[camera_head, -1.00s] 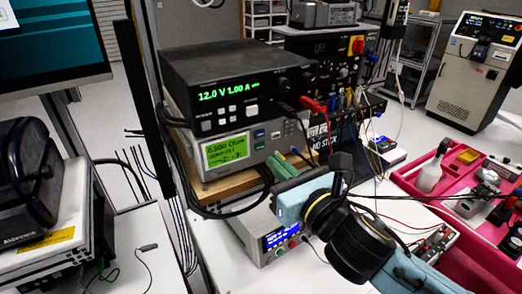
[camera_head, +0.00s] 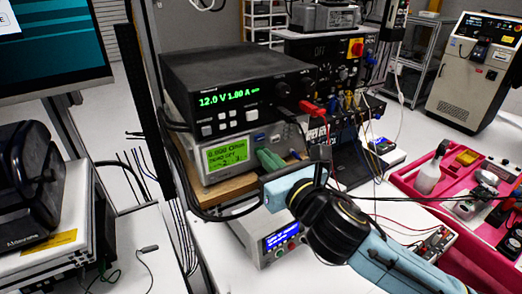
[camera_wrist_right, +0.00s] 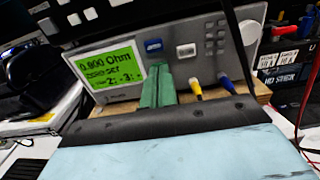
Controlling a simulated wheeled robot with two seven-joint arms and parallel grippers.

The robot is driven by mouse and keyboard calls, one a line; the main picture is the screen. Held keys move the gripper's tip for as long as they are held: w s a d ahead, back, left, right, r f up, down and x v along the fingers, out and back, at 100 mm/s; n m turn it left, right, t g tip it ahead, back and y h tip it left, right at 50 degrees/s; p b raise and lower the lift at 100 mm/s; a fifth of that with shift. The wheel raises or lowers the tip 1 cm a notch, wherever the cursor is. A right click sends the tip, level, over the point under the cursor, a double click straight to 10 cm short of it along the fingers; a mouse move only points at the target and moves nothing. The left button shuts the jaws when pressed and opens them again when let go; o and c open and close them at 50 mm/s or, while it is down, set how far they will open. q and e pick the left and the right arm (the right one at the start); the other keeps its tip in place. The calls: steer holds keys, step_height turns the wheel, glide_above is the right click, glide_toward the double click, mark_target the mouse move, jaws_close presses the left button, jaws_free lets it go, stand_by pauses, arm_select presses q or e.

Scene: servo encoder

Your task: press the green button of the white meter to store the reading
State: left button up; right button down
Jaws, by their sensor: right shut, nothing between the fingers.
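The white meter (camera_head: 205,149) stands under a black power supply, its green-lit display on the left of its front. In the right wrist view the meter (camera_wrist_right: 122,92) shows a blue button (camera_wrist_right: 153,45), a grey button (camera_wrist_right: 186,50) and a white knob. My right gripper (camera_head: 264,156) has green fingers, shut and empty, pointing at the meter's front. In the wrist view the fingertips (camera_wrist_right: 159,68) are just below the blue button and cover that part of the panel. I cannot make out the green button; whether the tips touch the panel is unclear. My left gripper is not in view.
The black power supply (camera_head: 235,88) sits on the meter. Yellow and blue plugs (camera_wrist_right: 224,84) stick out of the panel right of my fingers. A lower instrument with a blue display (camera_head: 281,238) stands below. Red and black cables hang at the right, near a pink tray (camera_head: 408,181).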

steer(key=shift+w+a, duration=0.15)
steer(key=shift+w, duration=0.05)
steer(key=shift+s, duration=0.1)
stand_by(0.4)
steer(key=shift+p+v, duration=0.6)
steer(key=shift+v, duration=0.35)
steer(key=p+v, duration=0.2)
steer(key=v, duration=0.5)
steer(key=shift+d, duration=0.25)
steer(key=shift+s, duration=0.15)
